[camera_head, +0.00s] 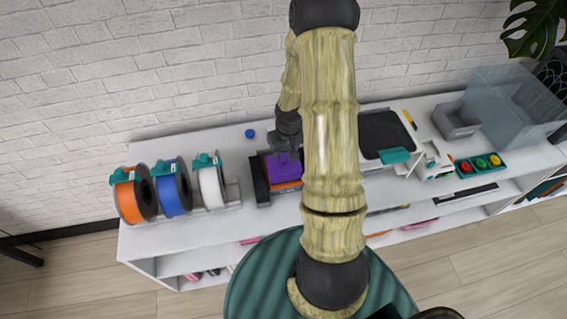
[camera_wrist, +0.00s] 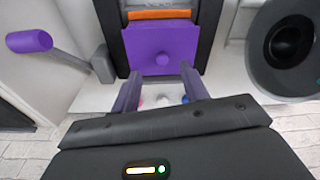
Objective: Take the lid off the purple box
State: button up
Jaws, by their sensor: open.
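The purple box (camera_head: 283,168) sits on the white shelf top, in a dark surround, partly hidden by my arm in the head view. My gripper (camera_wrist: 161,77) is open and empty. In the head view my gripper (camera_head: 287,156) is over the box.
Orange, blue and white spools (camera_head: 212,185) stand left of the box. A blue cap (camera_head: 250,133) lies behind. A dark-topped machine (camera_head: 383,131) and clear bin (camera_head: 512,108) are to the right. In the wrist view, a purple-ended lever (camera_wrist: 28,41) is left and a dark round spool (camera_wrist: 287,42) right.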

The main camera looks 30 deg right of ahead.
aim_at(284, 160)
jog(key=shift+w+f+p, duration=0.25)
jog(key=shift+f+p, duration=0.3)
jog(key=shift+f, duration=0.75)
jog(key=shift+w+f+p, duration=0.25)
jog(key=shift+f+p, duration=0.25)
jog(key=shift+f, duration=0.8)
jog(key=shift+a, duration=0.1)
grip_shut()
